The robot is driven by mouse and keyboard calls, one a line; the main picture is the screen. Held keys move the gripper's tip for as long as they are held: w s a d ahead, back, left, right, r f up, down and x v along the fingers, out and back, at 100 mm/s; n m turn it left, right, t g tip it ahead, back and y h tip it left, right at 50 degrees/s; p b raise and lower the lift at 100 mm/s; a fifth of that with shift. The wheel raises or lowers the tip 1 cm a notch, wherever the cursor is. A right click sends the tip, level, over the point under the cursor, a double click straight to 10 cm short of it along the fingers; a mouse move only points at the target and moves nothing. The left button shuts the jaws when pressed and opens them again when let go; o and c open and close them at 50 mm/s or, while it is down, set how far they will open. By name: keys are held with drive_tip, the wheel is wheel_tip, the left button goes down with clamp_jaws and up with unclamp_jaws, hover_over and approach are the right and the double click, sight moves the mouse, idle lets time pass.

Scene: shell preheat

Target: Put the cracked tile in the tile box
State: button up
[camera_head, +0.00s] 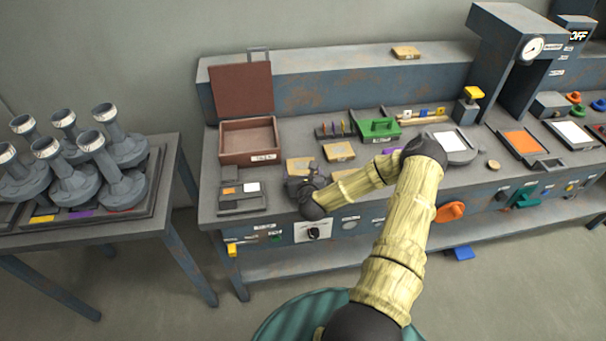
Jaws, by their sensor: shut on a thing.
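A red-brown box (223,143) with a white label stands at the left of the bench, its lid (241,88) raised behind it. It looks like the tile box, but I cannot read the label. No tile shows inside. My gripper (303,187) is low over the bench's front edge, right of and nearer than the box. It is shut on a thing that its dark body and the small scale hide. I cannot pick out a cracked tile. A dark tray (242,206) left of my gripper holds a small orange tile (229,190) and a small white tile (251,187).
Wooden blocks (339,151) and a green holder (379,128) stand behind my arm. A round plate with a white square (449,141) is to the right. A press (512,60) with a gauge stands farther right. Grey funnel-topped parts (75,170) fill the left table.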

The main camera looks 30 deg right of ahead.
drive_tip(key=shift+f, duration=0.15)
drive_tip(key=o, duration=0.9)
drive_tip(key=shift+s+a, duration=0.1)
drive_tip(key=shift+s, duration=0.15)
drive_tip(key=v, duration=0.8)
drive_tip(key=r+b+v, duration=0.1)
drive_tip(key=v, duration=0.4)
drive_tip(key=shift+w+a, duration=0.1)
drive_tip(key=shift+w, duration=0.25)
drive_tip(key=shift+p+v, duration=2.1)
drive_tip(key=shift+p, duration=1.45)
drive_tip(key=shift+f, duration=0.15)
